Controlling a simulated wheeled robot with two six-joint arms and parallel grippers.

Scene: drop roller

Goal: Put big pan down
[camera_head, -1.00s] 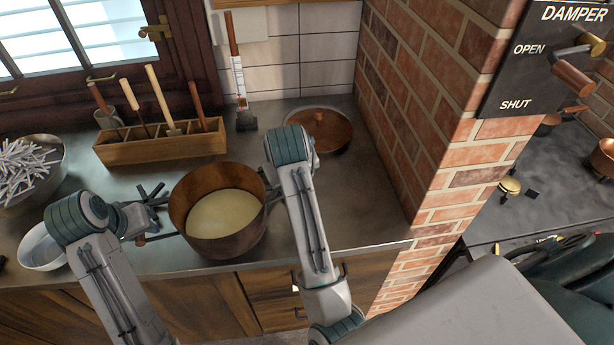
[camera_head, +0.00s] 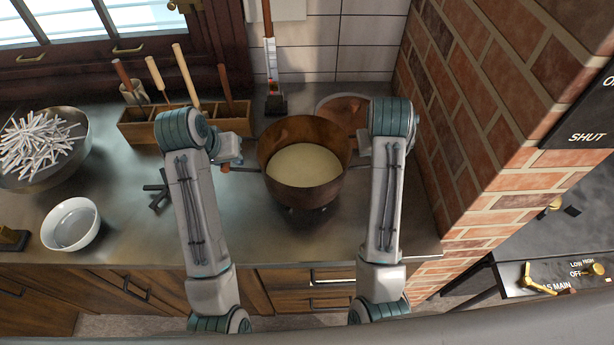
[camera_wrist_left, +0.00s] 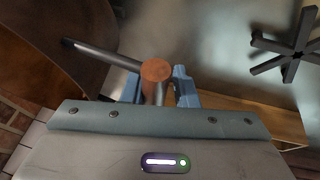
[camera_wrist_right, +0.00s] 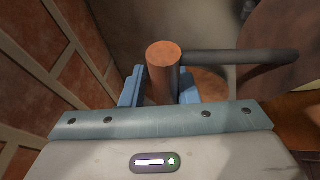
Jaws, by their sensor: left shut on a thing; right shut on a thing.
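The big copper pan (camera_head: 300,194) holds a pale yellow content and looks level. It is over the counter's middle, right of the black star-shaped trivet (camera_head: 157,190). My left gripper (camera_head: 230,158) is shut on the pan's left handle; the handle's copper end (camera_wrist_left: 156,71) shows between the fingers in the left wrist view. My right gripper (camera_head: 364,150) is on the right handle, whose copper end (camera_wrist_right: 163,55) shows between its fingers in the right wrist view. The pan seems slightly above the counter, but its underside is hidden.
A copper lid (camera_head: 345,106) lies behind the pan, partly hidden. A wooden tool box (camera_head: 150,130) stands behind my left arm. A white bowl (camera_head: 72,226) and a metal bowl of white sticks (camera_head: 60,175) are at left. A brick wall (camera_head: 475,130) bounds the right.

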